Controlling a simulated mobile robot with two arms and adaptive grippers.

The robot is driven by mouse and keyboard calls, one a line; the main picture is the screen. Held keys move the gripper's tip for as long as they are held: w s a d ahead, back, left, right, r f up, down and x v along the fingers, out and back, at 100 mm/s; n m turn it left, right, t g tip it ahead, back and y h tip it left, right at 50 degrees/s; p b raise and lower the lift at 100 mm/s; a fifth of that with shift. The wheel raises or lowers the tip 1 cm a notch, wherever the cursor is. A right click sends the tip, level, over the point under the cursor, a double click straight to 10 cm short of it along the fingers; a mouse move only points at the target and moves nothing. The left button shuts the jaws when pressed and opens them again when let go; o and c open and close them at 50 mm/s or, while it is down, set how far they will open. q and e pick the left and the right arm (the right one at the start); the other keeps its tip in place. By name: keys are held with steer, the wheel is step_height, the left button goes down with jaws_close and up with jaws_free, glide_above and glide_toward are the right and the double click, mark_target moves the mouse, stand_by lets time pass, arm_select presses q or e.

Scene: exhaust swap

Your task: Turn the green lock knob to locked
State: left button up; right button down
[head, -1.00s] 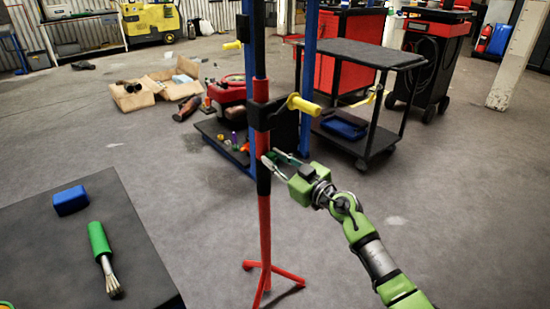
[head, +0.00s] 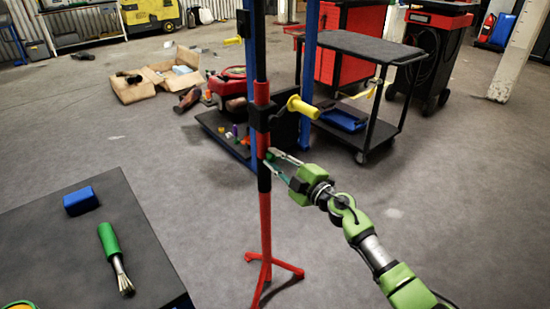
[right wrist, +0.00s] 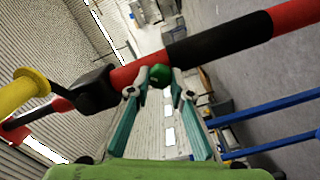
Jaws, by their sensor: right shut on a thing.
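The green lock knob (right wrist: 160,75) sits on the red and black upright pole of a stand (head: 264,215). In the right wrist view it shows as a round green knob between my fingertips, beside the black band of the pole (right wrist: 220,40). My right gripper (right wrist: 158,84) is shut on the knob, one finger on each side. In the head view my right gripper (head: 271,157) reaches the pole from the right, below the yellow crank handle (head: 302,106). The knob's lock marking cannot be read. My left gripper is not in view.
A dark table (head: 60,240) at lower left holds a blue block (head: 80,200) and a green-handled brush (head: 112,252). A black cart (head: 385,46) stands behind my right arm. The stand's red feet (head: 285,268) spread on the floor. Open floor lies around the stand.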

steer(key=shift+n, duration=1)
steer(key=shift+f+n, duration=0.1)
steer(key=shift+n, duration=2)
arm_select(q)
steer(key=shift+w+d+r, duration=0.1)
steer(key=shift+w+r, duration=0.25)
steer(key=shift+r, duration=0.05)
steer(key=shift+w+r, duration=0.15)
arm_select(e)
steer(key=shift+n, duration=0.3)
steer(key=c, duration=1.8)
jaws_free()
